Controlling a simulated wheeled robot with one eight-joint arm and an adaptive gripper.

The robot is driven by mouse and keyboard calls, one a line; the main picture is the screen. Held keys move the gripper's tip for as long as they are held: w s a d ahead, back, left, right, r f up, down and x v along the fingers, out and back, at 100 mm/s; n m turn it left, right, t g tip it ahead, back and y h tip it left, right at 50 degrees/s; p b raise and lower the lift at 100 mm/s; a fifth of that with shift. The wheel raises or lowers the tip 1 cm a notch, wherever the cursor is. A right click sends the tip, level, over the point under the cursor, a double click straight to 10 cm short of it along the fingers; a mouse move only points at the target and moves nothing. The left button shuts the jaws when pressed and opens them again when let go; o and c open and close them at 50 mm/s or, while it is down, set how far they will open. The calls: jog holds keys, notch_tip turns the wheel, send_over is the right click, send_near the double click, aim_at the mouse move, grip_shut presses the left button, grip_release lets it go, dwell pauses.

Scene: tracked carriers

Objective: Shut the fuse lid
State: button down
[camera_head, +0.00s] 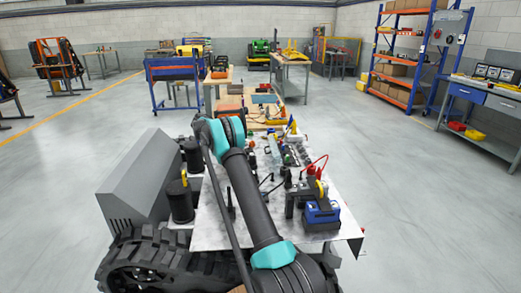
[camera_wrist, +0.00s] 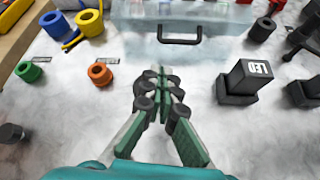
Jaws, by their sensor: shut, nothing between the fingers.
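In the wrist view, a clear see-through box-like cover (camera_wrist: 200,52) with a dark handle (camera_wrist: 178,36) lies at the top middle. It looks like the fuse lid; I cannot tell how far it is open. My gripper (camera_wrist: 157,74) has green and dark fingers that are together and empty. The fingertips appear just short of the cover's near edge, below and slightly left of the handle. I cannot tell whether they touch it. In the head view my own arm crosses the bench, and I cannot make out the gripper or the lid clearly.
In the wrist view, a black block marked LED (camera_wrist: 248,80) stands right of my gripper. An orange ring (camera_wrist: 100,74), a green ring (camera_wrist: 28,71) and a yellow piece (camera_wrist: 89,22) are at left.

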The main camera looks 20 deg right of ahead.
aim_at(260, 154)
jog(key=x, duration=1)
jog(key=shift+d, duration=0.1)
jog(key=shift+r+y, duration=0.3)
